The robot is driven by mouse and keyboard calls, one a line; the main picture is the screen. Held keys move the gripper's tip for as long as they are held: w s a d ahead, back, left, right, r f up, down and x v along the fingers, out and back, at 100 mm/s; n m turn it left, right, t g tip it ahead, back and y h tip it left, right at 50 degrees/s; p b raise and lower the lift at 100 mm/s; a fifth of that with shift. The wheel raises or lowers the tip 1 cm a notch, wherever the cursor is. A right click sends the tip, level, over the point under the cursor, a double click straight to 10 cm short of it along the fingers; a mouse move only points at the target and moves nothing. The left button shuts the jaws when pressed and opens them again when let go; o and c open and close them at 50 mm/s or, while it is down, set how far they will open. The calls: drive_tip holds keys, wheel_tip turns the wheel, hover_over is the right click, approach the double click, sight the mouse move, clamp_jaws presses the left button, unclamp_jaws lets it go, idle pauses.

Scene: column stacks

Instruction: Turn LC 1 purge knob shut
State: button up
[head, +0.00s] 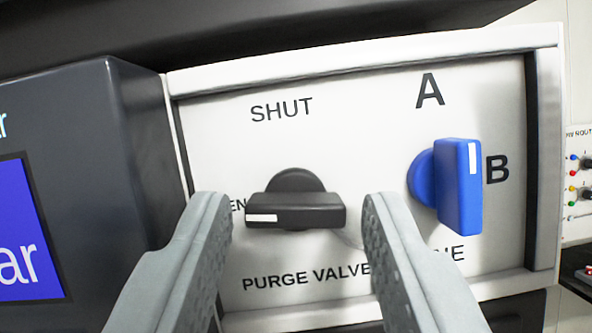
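The black purge knob (296,212) sits on a white panel (345,115) in the middle of the head view. Its bar lies nearly level, and its white mark is at the left end, beside lettering partly hidden by my left finger. "SHUT" is printed above the knob and "PURGE VALVE" below it. My gripper (300,215) is open, with one grey finger to the left of the knob and one to the right. Gaps show between the fingers and the bar, and I see no contact.
A blue knob (458,187) stands out to the right of my right finger, its white mark near the top, with "A" above and "B" at right. A dark unit with a blue screen (25,235) is at left. A dark overhang (300,30) runs above the panel.

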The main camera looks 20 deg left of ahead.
drive_tip(key=shift+w+a+r, duration=0.1)
drive_tip(key=shift+w, duration=0.25)
drive_tip(key=c, duration=0.7)
